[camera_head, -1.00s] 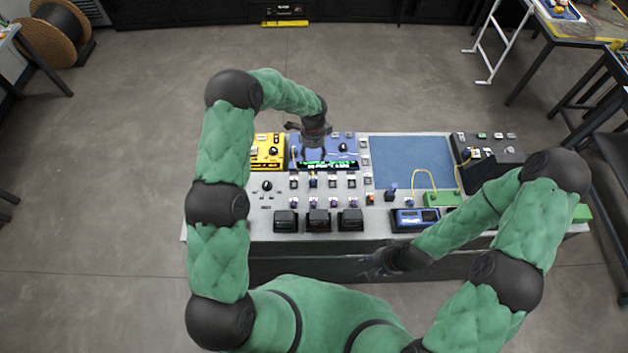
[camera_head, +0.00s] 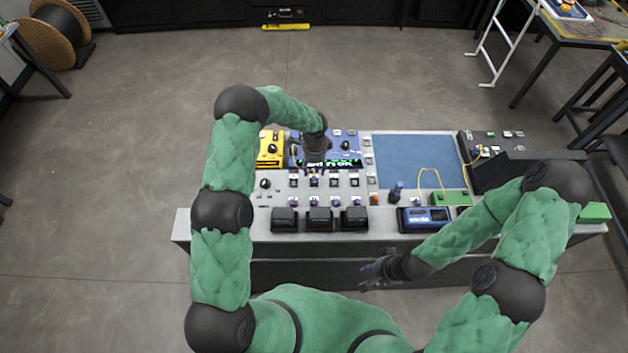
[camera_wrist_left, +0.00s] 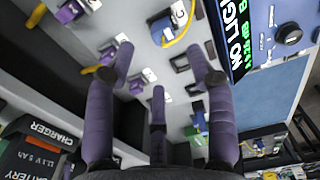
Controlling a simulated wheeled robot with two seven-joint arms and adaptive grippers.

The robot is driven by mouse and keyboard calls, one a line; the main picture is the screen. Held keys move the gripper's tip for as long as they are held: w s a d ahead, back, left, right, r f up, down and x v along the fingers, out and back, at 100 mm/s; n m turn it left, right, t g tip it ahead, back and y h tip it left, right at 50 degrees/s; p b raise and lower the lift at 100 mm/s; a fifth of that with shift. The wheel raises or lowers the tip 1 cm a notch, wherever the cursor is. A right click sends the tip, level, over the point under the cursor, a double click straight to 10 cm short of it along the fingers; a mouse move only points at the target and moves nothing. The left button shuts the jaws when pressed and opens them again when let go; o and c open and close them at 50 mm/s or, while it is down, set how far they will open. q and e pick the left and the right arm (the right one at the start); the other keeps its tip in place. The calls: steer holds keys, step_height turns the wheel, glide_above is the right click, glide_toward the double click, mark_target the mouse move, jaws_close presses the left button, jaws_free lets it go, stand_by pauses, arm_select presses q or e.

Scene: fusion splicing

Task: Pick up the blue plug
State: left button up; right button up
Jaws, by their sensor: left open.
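The blue plug (camera_wrist_left: 161,31), with a yellow cable on it, sits in a white socket block on the grey panel in the left wrist view. In the head view it is a small blue spot (camera_head: 314,181) in the upper row of sockets. My left gripper (camera_head: 314,168) points down over that row. In the left wrist view its purple fingers (camera_wrist_left: 160,72) are spread and empty, with the plug beyond them near the top, apart from them. My right gripper (camera_head: 374,274) hangs in front of the bench, fingers apart and empty.
Purple plugs (camera_wrist_left: 70,12) sit in neighbouring sockets. A blue device with a lit display (camera_head: 340,163) stands just behind the row. Black battery chargers (camera_head: 320,219) line the front.

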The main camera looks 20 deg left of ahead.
mark_target(314, 177)
arm_select(q)
step_height(314, 177, down, 2)
steer(key=shift+f, duration=0.25)
steer(key=shift+w+a+f+p, duration=0.1)
steer(key=shift+f+p, duration=0.35)
steer(key=shift+f, duration=0.85)
steer(key=shift+w+a+f+p, duration=0.1)
steer(key=shift+f+p, duration=0.35)
steer(key=shift+f, duration=0.85)
steer(key=c, duration=1.1)
